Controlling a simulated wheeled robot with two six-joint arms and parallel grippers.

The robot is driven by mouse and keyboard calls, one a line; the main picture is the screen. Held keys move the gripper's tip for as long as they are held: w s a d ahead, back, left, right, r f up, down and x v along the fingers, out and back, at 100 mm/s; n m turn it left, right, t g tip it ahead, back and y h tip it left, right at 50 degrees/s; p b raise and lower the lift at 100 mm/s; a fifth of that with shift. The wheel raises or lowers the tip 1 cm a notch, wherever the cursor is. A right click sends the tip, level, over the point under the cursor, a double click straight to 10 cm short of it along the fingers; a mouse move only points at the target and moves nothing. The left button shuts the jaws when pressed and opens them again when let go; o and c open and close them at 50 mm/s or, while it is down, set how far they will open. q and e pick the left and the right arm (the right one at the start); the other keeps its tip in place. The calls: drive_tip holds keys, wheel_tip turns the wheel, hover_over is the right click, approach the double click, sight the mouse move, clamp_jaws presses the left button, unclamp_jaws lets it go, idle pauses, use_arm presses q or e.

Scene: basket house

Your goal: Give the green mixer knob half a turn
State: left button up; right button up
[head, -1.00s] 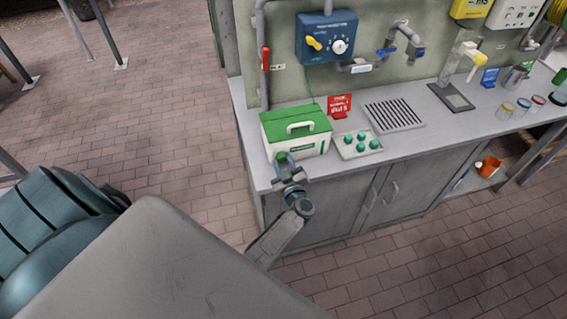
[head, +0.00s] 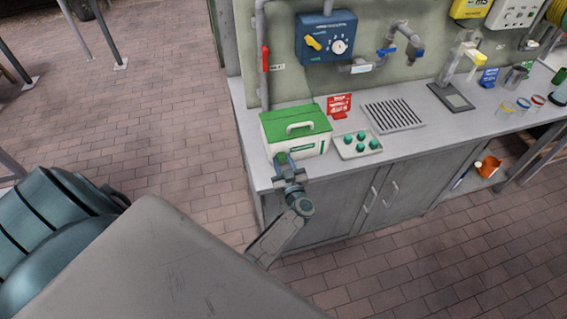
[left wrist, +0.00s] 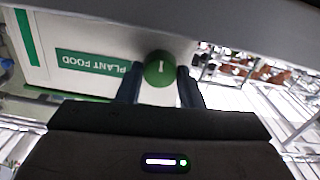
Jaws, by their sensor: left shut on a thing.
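The green mixer knob (left wrist: 160,69) is a round green disc with a short white mark, seen face-on in the left wrist view. It is on the front of the white box with a green lid (head: 296,130), labelled "PLANT FOOD" in the left wrist view (left wrist: 92,62). My left gripper (head: 284,163) is at the box's front left corner. Its two fingers (left wrist: 160,87) stand on either side of the knob and are shut on it. The knob's far side is hidden. My right gripper is not in view.
The box stands at the counter's left end (head: 408,150). A tray of green round pieces (head: 342,152), a red sign (head: 340,106) and a drain grate (head: 395,114) lie to its right. A blue control box (head: 327,38) hangs above. The brick floor (head: 165,125) at left is open.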

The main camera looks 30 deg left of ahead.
use_arm(q)
drive_tip(key=o, duration=1)
drive_tip(key=shift+c, duration=0.2)
drive_tip(key=b+v, duration=0.3)
drive_tip(key=v, duration=0.7)
drive_tip(key=shift+s+d+b, duration=0.2)
drive_tip(key=shift+s+b, duration=0.05)
drive_tip(key=shift+b, duration=0.05)
